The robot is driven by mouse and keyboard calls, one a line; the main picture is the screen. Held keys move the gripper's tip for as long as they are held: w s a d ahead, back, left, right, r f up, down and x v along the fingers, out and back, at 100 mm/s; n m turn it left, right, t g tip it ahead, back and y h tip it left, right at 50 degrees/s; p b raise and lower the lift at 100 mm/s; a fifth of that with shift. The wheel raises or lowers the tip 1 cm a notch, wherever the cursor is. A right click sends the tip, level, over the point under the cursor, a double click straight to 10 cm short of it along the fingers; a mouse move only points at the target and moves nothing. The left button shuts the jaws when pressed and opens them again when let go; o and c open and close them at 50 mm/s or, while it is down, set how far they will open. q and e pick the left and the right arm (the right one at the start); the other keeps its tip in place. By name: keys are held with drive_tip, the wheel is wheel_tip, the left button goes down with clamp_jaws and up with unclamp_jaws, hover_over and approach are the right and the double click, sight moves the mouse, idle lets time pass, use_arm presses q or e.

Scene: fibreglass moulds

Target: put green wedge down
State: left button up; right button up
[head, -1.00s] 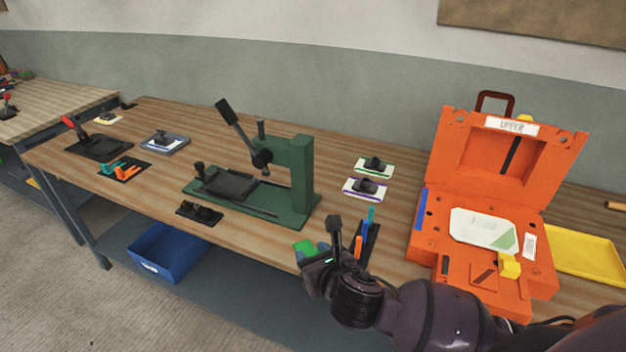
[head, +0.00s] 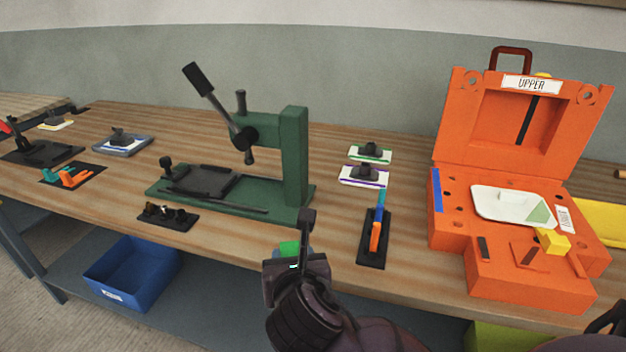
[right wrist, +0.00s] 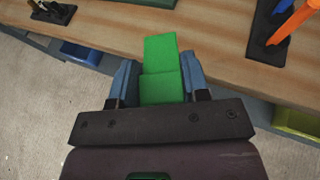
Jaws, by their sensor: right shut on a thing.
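The green wedge (right wrist: 160,72) is between the two blue-grey fingers of my right gripper (right wrist: 160,82) in the right wrist view. The gripper is shut on it. In the head view the wedge (head: 289,248) shows as a small green patch just beyond my right gripper (head: 298,255), near the front edge of the wooden bench (head: 335,250). My wrist hides most of it there. In the wrist view the wedge's far end overlaps the bench edge; I cannot tell whether it touches. My left gripper is not in view.
A black holder (head: 373,252) with blue and orange tools stands to the right of my gripper. The green press (head: 295,160) stands behind it, left of centre. An open orange mould (head: 520,270) is at the right. A blue bin (head: 130,272) sits on the lower shelf.

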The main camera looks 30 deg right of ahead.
wheel_tip(320, 180, down, 2)
drive_tip(key=shift+d+f+m+h+b, duration=0.15)
drive_tip(key=shift+m+h+b, duration=0.15)
drive_tip(key=shift+b, duration=0.3)
drive_tip(key=shift+s+d+f+b, duration=0.1)
drive_tip(key=shift+f+b, duration=0.2)
drive_tip(key=shift+f, duration=0.1)
drive_tip(key=w+d+r+n+t+y+p, duration=0.15)
drive_tip(key=w+d+r+p, duration=0.3)
drive_tip(key=d+r, duration=0.8)
drive_tip(key=w+d+r+n+t+y+p, duration=0.15)
drive_tip(key=w+d+r+p, duration=0.3)
drive_tip(key=d+r, duration=0.75)
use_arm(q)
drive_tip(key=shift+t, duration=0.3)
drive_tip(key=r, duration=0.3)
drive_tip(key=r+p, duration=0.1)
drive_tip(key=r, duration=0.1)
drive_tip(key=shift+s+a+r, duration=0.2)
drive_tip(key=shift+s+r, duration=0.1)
use_arm(e)
wheel_tip(320, 180, up, 13)
drive_tip(key=d+n+y, duration=0.1)
drive_tip(key=n+y, duration=0.5)
drive_tip(key=y, duration=0.1)
drive_tip(key=shift+w+r+n+y, duration=0.15)
drive_tip(key=shift+w+n+y, duration=0.15)
drive_tip(key=shift+w, duration=0.05)
